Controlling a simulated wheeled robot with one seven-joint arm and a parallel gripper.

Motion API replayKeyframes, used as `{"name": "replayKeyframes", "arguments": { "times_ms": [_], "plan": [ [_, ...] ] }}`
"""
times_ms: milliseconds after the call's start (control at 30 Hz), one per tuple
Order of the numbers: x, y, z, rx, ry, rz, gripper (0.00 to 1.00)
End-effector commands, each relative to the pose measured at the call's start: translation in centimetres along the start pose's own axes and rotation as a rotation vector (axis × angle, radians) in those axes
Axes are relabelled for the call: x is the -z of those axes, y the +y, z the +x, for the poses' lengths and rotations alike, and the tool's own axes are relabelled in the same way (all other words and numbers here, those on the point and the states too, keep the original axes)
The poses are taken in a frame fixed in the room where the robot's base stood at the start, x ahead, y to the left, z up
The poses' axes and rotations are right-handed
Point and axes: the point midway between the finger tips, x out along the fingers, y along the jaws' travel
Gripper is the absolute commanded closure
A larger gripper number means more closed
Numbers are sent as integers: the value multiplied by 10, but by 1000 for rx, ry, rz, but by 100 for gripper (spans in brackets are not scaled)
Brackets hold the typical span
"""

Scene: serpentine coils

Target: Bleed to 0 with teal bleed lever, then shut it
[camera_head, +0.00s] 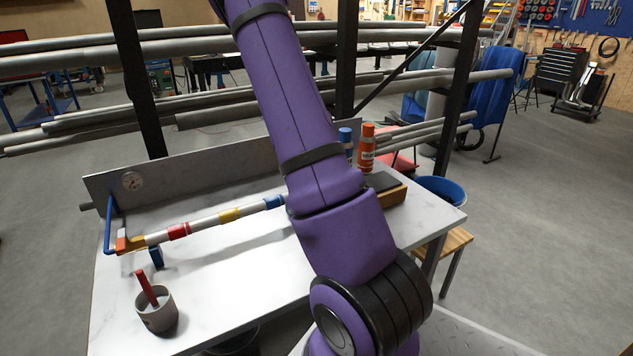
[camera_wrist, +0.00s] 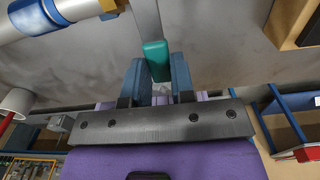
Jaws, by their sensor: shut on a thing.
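The teal bleed lever (camera_wrist: 156,58) shows in the wrist view, at the end of a grey bar (camera_wrist: 146,18). My gripper (camera_wrist: 156,75) has its two blue fingers on either side of the teal grip, shut on it. In the head view my purple arm hides the lever and gripper. A pipe (camera_head: 203,224) with red, yellow and blue bands runs along the panel. Its blue-banded part (camera_wrist: 36,17) fills the wrist view's upper left.
A white table (camera_head: 240,270) carries the rig. A grey cup (camera_head: 158,312) with a red-handled thing stands at its front left. An orange bottle (camera_head: 366,148) and a blue-capped bottle (camera_head: 346,140) stand behind my arm. A blue bucket (camera_head: 443,190) is beyond the right edge.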

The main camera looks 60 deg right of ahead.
Motion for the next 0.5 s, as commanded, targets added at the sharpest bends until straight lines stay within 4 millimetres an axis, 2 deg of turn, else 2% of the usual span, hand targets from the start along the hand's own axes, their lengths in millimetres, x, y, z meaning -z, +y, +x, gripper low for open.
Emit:
{"name": "replayKeyframes", "arguments": {
  "times_ms": [167, 200, 300, 500],
  "plan": [
    [-1, 0, -1, -1, -4, 4, 100],
    [-1, 0, -1, -1, -4, 4, 72],
    [-1, 0, 0, -1, -3, 3, 51],
    [0, 0, 0, -1, -1, 2, 51]
  ]
}}
